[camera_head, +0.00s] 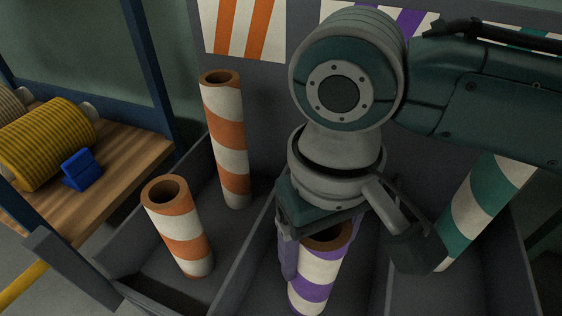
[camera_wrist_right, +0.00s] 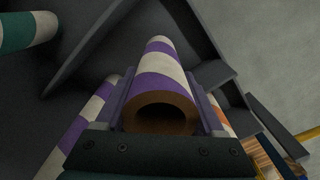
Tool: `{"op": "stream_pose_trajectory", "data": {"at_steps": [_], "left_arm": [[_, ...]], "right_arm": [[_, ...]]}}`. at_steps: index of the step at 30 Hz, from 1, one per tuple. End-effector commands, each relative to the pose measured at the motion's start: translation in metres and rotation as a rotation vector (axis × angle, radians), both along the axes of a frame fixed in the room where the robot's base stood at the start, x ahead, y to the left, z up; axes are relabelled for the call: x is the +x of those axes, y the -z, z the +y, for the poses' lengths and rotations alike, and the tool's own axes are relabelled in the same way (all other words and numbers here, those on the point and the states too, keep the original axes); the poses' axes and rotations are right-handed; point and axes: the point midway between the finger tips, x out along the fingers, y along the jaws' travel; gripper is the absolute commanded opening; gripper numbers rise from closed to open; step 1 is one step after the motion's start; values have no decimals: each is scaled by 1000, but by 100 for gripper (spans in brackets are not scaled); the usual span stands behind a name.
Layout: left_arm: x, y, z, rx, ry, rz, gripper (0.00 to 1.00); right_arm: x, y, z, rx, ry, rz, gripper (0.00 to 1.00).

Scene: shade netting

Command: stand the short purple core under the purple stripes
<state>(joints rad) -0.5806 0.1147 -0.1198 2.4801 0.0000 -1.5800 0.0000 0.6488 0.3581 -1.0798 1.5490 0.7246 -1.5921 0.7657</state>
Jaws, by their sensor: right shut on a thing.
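The short purple-and-white striped core (camera_head: 314,274) is upright or nearly so in the middle compartment, below the purple-striped panel (camera_head: 409,22), which my arm partly hides. My right gripper (camera_head: 325,228) is shut on the core near its upper end. In the wrist view the core (camera_wrist_right: 160,82) lies between the two fingers, its brown open end facing the camera. I cannot tell whether its lower end touches the floor. A second purple-striped core (camera_wrist_right: 82,128) shows beside it in the wrist view; my arm hides it in the head view. My left gripper is not in view.
Two orange-striped cores, a tall one (camera_head: 226,145) and a short one (camera_head: 180,232), stand in the left compartment under the orange-striped panel (camera_head: 240,28). A teal-striped core (camera_head: 478,210) leans in the right compartment. Low dividers (camera_head: 240,262) separate the compartments. A wooden bench (camera_head: 120,178) is at left.

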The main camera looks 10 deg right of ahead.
Motion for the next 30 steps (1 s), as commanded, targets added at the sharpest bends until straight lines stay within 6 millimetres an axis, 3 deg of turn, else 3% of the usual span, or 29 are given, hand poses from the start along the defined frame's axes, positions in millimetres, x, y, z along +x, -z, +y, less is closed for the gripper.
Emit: {"op": "stream_pose_trajectory", "data": {"at_steps": [1, 5, 17, 18, 25, 30], "left_arm": [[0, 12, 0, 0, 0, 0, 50], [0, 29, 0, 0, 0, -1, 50], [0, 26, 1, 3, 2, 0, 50], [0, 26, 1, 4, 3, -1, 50], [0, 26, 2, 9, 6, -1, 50], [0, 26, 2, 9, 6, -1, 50]], "right_arm": [[0, 14, 0, -1, 0, 1, 0], [0, 35, 0, 0, 0, 0, 0], [0, 36, 0, 0, 1, 1, 0], [0, 36, 0, 0, 0, 1, 74], [0, 36, 0, 0, 0, 1, 100], [0, 36, 0, 0, 0, 1, 100]]}}
